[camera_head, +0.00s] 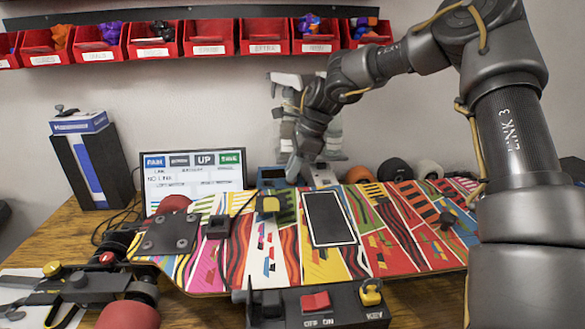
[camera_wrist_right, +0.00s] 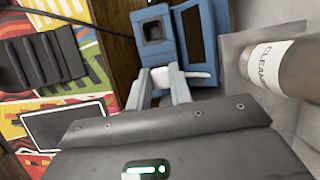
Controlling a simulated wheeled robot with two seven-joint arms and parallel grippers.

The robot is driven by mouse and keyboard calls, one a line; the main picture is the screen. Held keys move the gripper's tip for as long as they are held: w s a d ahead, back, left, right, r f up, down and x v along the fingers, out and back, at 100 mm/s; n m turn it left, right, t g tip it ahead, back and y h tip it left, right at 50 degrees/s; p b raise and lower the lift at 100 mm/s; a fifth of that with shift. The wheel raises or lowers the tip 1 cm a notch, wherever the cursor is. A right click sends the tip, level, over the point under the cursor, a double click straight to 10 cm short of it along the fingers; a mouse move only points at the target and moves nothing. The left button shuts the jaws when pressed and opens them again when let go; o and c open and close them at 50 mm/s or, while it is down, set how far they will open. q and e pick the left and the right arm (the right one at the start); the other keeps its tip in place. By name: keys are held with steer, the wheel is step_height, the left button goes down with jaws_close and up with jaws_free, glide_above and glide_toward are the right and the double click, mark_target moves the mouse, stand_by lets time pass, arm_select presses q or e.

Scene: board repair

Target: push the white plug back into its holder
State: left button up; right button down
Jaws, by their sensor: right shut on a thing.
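My right gripper (camera_wrist_right: 160,88) is shut on a small white piece, the white plug (camera_wrist_right: 168,74), seen between its fingertips in the right wrist view. The plug is right against the lower end of a blue block (camera_wrist_right: 167,50) with a dark square opening. I cannot tell how far the plug sits in the block. In the head view my right gripper (camera_head: 297,172) reaches down behind the skateboard, beside the blue block (camera_head: 271,174); its fingertips and the plug are hard to make out there. My left gripper is not in view.
A patterned skateboard (camera_head: 275,243) lies across the bench in front. A small screen (camera_head: 190,181) stands at left, and a bottle labelled CLEANER (camera_wrist_right: 280,66) is close to the right gripper. Red bins (camera_head: 208,40) hang on the wall. Wheels (camera_head: 396,170) lie behind the board.

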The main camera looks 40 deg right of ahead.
steer(key=shift+f, duration=0.2)
steer(key=c, duration=0.9)
jaws_free()
steer(key=shift+r, duration=0.25)
steer(key=shift+r+p, duration=1.15)
steer(key=shift+r, duration=0.15)
steer(key=shift+r+p, duration=2.5)
steer(key=shift+r, duration=0.55)
